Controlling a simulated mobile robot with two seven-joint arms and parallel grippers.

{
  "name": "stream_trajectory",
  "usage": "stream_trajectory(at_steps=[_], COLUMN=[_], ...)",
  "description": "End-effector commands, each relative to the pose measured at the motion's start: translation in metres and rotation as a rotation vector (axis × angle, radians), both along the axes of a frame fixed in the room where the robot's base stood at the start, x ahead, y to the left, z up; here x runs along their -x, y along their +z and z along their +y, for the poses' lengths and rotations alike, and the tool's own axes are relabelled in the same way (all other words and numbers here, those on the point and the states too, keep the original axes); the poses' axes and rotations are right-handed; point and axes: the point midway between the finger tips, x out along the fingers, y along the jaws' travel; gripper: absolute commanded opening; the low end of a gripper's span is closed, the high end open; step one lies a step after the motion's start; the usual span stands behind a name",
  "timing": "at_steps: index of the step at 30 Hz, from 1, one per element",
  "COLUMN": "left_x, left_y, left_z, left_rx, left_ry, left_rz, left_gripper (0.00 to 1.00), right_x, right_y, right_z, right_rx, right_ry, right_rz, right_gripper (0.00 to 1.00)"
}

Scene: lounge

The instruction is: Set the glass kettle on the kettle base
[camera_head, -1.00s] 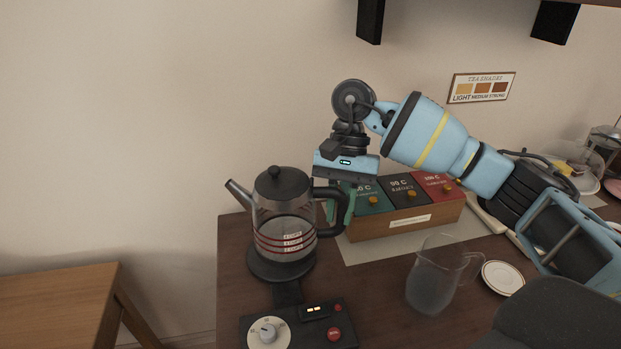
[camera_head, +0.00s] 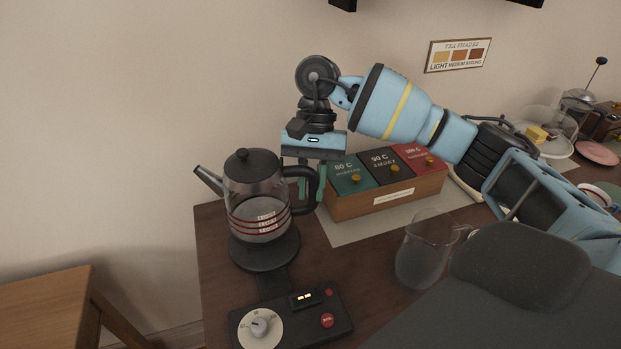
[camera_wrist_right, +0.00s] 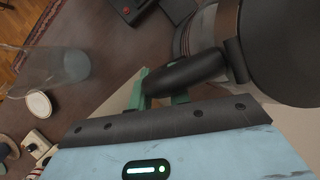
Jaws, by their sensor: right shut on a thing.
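The glass kettle (camera_head: 262,200) has a black lid, a dark spout to the left, red bands and a black handle (camera_head: 313,190). It is upright over the round plate of the black kettle base (camera_head: 265,258), a little to the plate's left and back. I cannot tell whether it touches the plate or hovers just above it. My right gripper (camera_head: 312,187) is shut on the handle, its green fingers around it. The right wrist view shows the fingers (camera_wrist_right: 162,92) at the black handle (camera_wrist_right: 190,74). My left gripper is not in view.
The control panel (camera_head: 292,318) with a dial stands in front of the plate. A wooden box (camera_head: 380,200) with labelled compartments is behind right. A clear pitcher (camera_head: 420,258) stands to the right. The table's left edge is close to the base; a wooden stool (camera_head: 45,300) is beyond.

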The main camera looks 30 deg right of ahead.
Motion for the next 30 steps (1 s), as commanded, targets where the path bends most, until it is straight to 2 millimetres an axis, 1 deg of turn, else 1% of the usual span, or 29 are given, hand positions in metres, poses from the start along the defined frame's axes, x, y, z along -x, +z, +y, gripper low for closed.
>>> stream_trajectory(at_steps=[6, 12, 16, 30], left_x=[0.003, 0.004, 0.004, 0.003], left_y=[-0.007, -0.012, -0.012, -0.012], left_z=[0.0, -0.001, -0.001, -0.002], left_rx=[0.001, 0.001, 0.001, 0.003], left_ry=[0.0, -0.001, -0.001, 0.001], left_rz=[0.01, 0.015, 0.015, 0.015], left_gripper=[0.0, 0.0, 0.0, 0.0], right_x=[0.0, -0.001, 0.0, -0.001], right_y=[-0.021, -0.034, -0.036, -0.036], right_z=[0.0, 0.0, 0.0, 0.0], right_rx=[-0.003, -0.003, -0.003, -0.004], right_ry=[0.0, 0.0, 0.0, 0.0], right_rz=[0.0, -0.003, -0.004, -0.005], right_gripper=[0.0, 0.0, 0.0, 0.0])
